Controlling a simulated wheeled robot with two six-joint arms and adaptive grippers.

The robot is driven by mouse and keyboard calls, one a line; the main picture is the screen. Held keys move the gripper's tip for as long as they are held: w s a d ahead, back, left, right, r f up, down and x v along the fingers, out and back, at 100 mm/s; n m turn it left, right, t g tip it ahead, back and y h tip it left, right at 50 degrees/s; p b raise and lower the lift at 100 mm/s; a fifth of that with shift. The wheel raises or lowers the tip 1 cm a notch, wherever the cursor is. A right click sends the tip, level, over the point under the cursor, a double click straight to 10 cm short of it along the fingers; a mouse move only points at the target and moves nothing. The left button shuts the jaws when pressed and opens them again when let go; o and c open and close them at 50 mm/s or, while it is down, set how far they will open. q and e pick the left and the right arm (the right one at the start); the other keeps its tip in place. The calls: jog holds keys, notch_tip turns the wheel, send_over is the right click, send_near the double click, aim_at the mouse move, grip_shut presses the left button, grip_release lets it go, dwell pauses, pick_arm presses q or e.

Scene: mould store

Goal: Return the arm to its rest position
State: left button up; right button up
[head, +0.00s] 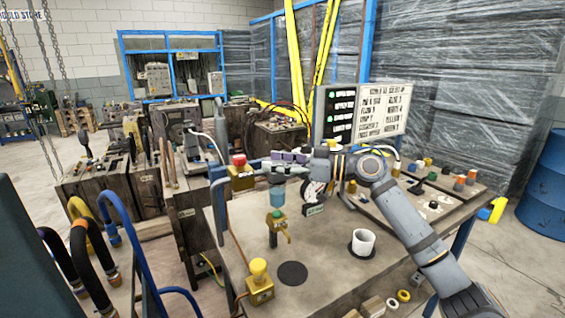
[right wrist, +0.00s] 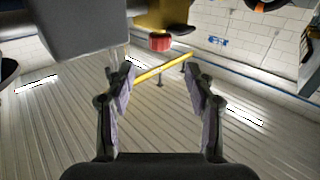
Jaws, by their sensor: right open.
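My right arm (head: 410,220) comes in from the lower right and reaches left across the workbench. My right gripper (head: 272,164) is at the end of it, raised above the bench and pointing left. In the right wrist view its two fingers (right wrist: 159,72) stand apart with nothing between them. A yellow box with a red button (head: 240,172) is just beyond the fingertips in the head view; it also shows beyond them in the right wrist view (right wrist: 160,42). I cannot tell the exact gap. My left gripper is in neither view.
A teal cylinder (head: 277,196) above a brass-coloured valve stands below the gripper. A white cup (head: 363,242), a black disc (head: 292,273) and a yellow button box (head: 259,282) are on the workbench (head: 325,268).

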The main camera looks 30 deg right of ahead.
jog(key=shift+v, duration=0.9)
jog(key=shift+r, duration=0.1)
